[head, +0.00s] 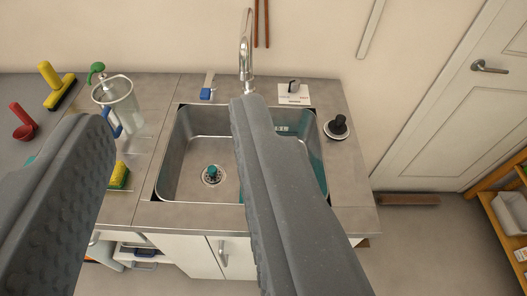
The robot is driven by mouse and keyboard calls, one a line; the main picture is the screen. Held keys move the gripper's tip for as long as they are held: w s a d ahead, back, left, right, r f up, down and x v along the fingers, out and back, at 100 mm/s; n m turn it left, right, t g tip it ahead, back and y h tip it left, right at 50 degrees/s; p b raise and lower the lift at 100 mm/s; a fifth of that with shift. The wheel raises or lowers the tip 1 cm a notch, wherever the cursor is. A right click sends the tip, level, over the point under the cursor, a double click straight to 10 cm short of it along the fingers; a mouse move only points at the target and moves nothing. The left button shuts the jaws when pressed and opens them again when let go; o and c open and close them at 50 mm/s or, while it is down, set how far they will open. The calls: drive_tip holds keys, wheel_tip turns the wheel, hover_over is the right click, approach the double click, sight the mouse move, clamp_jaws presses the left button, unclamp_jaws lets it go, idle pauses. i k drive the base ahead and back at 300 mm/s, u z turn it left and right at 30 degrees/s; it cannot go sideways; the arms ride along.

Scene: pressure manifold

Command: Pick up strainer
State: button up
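A small round strainer with a teal knob (212,174) appears to sit in the drain on the floor of the left basin of the steel sink (183,140). My gripper (170,112) is in the foreground, its two grey fingers wide apart with nothing held between them. The strainer shows in the gap between the fingers, farther away and nearer the right finger. The right finger hides the sink's middle and part of the right basin.
A tap (246,55) rises behind the sink. A glass jug (120,100), yellow sponge (119,176), yellow brush (60,88) and red scoop (23,122) are on the left. A black-knobbed round piece (337,127) is on the right counter.

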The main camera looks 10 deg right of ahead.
sight(213, 176)
drive_tip(key=z, duration=0.5)
drive_tip(key=i, duration=1)
drive_tip(key=z, duration=0.4)
drive_tip(key=k, duration=0.75)
drive_tip(key=z, duration=0.2)
drive_tip(key=i, duration=0.8)
drive_tip(key=u, duration=0.15)
